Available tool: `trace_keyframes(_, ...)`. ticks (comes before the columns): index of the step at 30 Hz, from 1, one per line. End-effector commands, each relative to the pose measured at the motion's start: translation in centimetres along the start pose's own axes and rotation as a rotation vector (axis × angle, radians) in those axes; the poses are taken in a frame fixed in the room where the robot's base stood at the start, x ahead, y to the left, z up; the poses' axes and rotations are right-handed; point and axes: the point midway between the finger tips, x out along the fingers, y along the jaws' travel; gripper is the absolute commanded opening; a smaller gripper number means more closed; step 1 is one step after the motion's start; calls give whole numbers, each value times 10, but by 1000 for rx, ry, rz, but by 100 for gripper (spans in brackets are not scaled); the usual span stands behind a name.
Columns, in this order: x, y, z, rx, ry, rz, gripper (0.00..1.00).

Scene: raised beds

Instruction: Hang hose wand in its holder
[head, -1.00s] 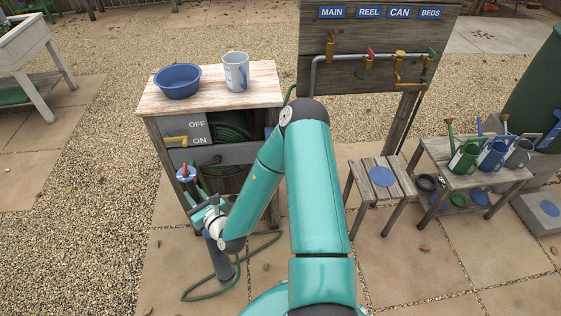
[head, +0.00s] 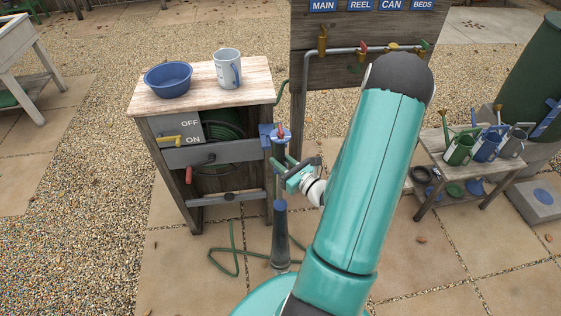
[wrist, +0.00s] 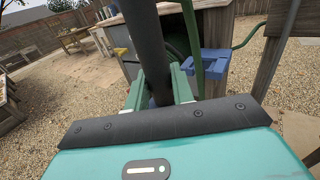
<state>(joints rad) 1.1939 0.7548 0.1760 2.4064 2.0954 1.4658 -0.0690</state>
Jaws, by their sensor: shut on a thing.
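In the wrist view, the dark wand (wrist: 150,45) runs between the green fingers of my gripper (wrist: 158,88). The blue holder (head: 266,136) is fixed at the cabinet's upper right side, close to the wand's top. In the wrist view, the holder (wrist: 211,62) is right of the wand, with a green hose between them in the picture.
The wooden cabinet (head: 165,100) carries a blue bowl (head: 168,79) and a mug (head: 227,68). A green hose (head: 233,250) loops on the paving. A tap board (head: 340,75) stands behind. A bench with watering cans (head: 487,147) is at right.

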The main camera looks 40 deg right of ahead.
Motion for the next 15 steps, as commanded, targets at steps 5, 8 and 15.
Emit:
trace_keyframes(5,12,-5,-1,-1,-3,3,0)
trace_keyframes(8,18,-9,-2,-2,-3,2,0)
trace_keyframes(15,31,-17,-5,-2,-3,2,0)
